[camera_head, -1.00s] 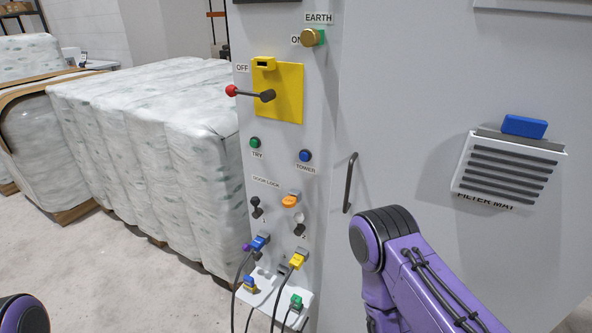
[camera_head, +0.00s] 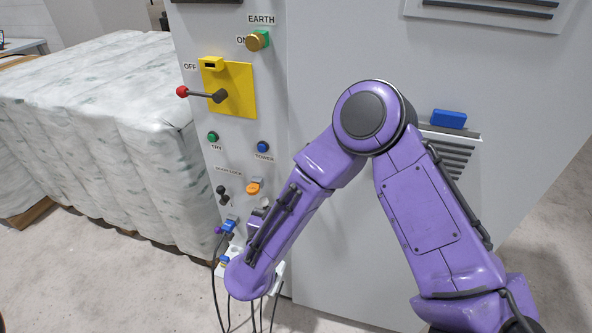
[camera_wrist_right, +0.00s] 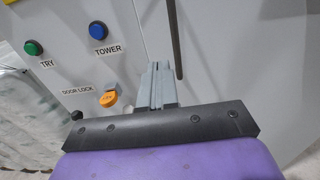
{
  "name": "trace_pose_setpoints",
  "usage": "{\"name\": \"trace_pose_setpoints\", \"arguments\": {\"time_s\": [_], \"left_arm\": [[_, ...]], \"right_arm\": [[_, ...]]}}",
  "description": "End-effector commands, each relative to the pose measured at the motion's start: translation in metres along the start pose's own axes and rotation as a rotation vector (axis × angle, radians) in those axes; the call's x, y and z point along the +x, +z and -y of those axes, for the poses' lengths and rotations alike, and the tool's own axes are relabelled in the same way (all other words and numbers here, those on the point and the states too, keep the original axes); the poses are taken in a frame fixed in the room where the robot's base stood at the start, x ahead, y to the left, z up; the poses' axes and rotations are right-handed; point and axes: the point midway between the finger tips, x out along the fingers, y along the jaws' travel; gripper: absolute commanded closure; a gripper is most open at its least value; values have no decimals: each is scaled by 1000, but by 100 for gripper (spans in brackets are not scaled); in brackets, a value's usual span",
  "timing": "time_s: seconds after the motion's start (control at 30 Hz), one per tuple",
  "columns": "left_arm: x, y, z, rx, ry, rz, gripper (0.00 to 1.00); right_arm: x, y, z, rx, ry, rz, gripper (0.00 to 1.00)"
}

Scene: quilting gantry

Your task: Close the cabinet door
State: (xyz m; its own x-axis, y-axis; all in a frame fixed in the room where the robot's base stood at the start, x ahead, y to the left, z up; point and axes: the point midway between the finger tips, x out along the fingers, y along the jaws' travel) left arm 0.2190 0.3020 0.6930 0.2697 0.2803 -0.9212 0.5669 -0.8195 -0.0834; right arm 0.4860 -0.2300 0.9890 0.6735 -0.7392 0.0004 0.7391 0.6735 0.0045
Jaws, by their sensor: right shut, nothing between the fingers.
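The cabinet door (camera_head: 340,55) is the large light-grey panel right of the control strip. I cannot tell whether it stands slightly ajar. Its dark bar handle (camera_wrist_right: 174,40) shows in the right wrist view, and my arm hides it in the head view. My right gripper (camera_wrist_right: 158,72) is shut and empty, its fingers together in front of the grey cabinet face, near the handle's lower end and right of the orange door-lock part (camera_wrist_right: 108,98). Contact cannot be told. In the head view my right arm hides this gripper. My left gripper is not in view.
The control strip carries a lever with a red knob (camera_head: 182,92), an earth knob (camera_head: 257,41), buttons and plugged cables (camera_head: 216,290) low down. A blue block (camera_head: 449,119) sits on the filter vent. Wrapped bales (camera_head: 100,130) stand at left. Floor is bare at lower left.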

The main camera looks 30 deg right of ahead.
Motion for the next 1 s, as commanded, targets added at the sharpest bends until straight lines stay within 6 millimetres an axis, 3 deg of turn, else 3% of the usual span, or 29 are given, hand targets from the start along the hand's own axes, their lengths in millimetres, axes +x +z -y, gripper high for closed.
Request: {"name": "trace_pose_setpoints", "arguments": {"time_s": [0.2, 0.4, 0.87, 1.0], "left_arm": [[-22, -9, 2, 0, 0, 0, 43], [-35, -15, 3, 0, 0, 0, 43], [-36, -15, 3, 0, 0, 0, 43], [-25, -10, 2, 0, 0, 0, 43]], "right_arm": [[48, 4, 2, -3, -5, -2, 100], [78, 2, 1, -4, -2, -2, 100], [88, -1, 0, -4, 0, 0, 100], [100, -5, -1, -3, -21, 2, 100]]}}
